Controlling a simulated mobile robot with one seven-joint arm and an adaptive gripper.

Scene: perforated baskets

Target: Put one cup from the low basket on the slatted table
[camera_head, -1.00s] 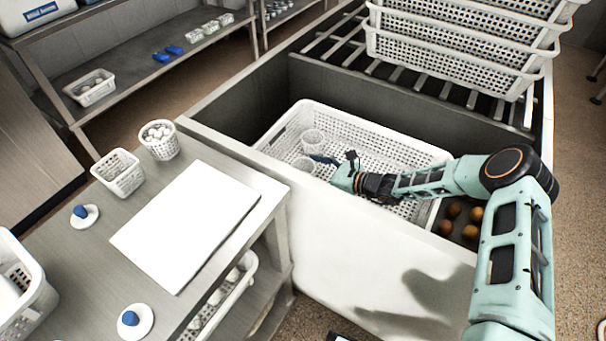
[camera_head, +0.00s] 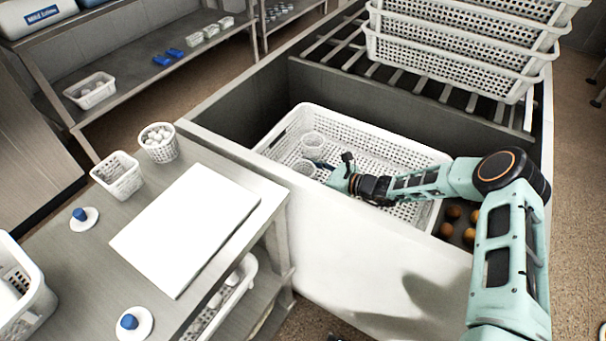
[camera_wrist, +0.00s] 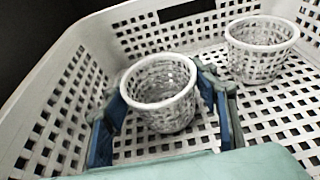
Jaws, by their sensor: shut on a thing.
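The low basket (camera_head: 395,146) is a large white perforated basket in a grey well. It holds two small white perforated cups at its left end. The nearer cup (camera_head: 303,168) also shows in the wrist view (camera_wrist: 160,86), upright between my gripper's (camera_wrist: 163,98) blue fingers, which are shut on it. The other cup (camera_head: 312,145) stands apart, upright, at the right of the wrist view (camera_wrist: 260,48). In the head view my gripper (camera_head: 332,163) reaches low into the basket. The slatted table (camera_head: 325,48) is the dark barred surface behind the well.
Stacked white baskets (camera_head: 450,58) stand on the right of the slatted surface, whose left part is bare. The well's walls surround the low basket. Brown round items (camera_head: 452,212) lie beside it. A side table (camera_head: 70,250) holds a white board (camera_head: 187,225) and small baskets.

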